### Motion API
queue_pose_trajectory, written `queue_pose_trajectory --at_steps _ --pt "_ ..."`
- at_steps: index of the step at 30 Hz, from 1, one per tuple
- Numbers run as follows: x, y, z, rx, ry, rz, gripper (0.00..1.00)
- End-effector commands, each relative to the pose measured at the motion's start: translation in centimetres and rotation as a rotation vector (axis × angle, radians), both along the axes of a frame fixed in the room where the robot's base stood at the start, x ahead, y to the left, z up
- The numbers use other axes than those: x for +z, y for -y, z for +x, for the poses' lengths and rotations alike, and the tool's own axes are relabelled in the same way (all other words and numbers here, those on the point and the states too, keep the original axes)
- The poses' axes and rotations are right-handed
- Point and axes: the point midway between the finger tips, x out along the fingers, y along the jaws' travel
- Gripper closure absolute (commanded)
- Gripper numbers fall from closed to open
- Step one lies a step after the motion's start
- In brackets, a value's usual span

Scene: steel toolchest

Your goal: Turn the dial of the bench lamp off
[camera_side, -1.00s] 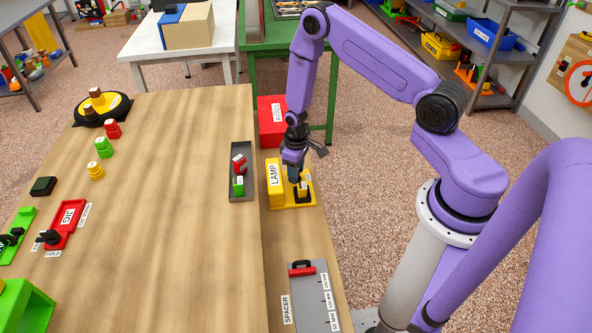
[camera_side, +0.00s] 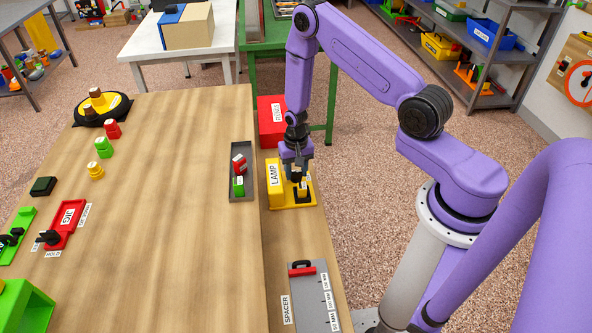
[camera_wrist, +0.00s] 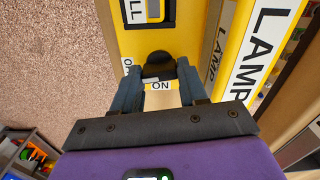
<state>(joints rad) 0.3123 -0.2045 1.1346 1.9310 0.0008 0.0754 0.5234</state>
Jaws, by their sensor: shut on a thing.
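The bench lamp is a yellow unit marked LAMP (camera_side: 273,172), with a flat yellow base on its right; it also shows in the wrist view (camera_wrist: 262,50). Its black dial (camera_wrist: 158,66) sits on the base, with an ON label (camera_wrist: 160,86) just below it. Another label at the dial's left is partly hidden by a finger, with only an O readable. My gripper (camera_wrist: 159,72) is shut on the dial, one finger on each side. In the side view my gripper (camera_side: 297,178) points down over the base and hides the dial.
A grey tray (camera_side: 242,192) with red and green pieces stands left of the lamp. A red box (camera_side: 270,122) is behind it, and a grey spacer board (camera_side: 312,300) lies in front.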

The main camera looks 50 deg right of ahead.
Motion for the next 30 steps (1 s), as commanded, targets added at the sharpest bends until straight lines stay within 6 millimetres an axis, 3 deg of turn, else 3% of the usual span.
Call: queue_pose_trajectory --at_steps 9,27,28,30 --pt "0.01 -0.1 -0.17 -0.136 -0.006 0.001 0.88" --pt "0.01 -0.07 -0.17 -0.172 -0.006 0.001 0.88" --pt "0.01 -0.07 -0.17 -0.171 -0.006 0.001 0.48" --pt "0.0 -0.06 -0.14 -0.171 -0.005 0.0 0.32"
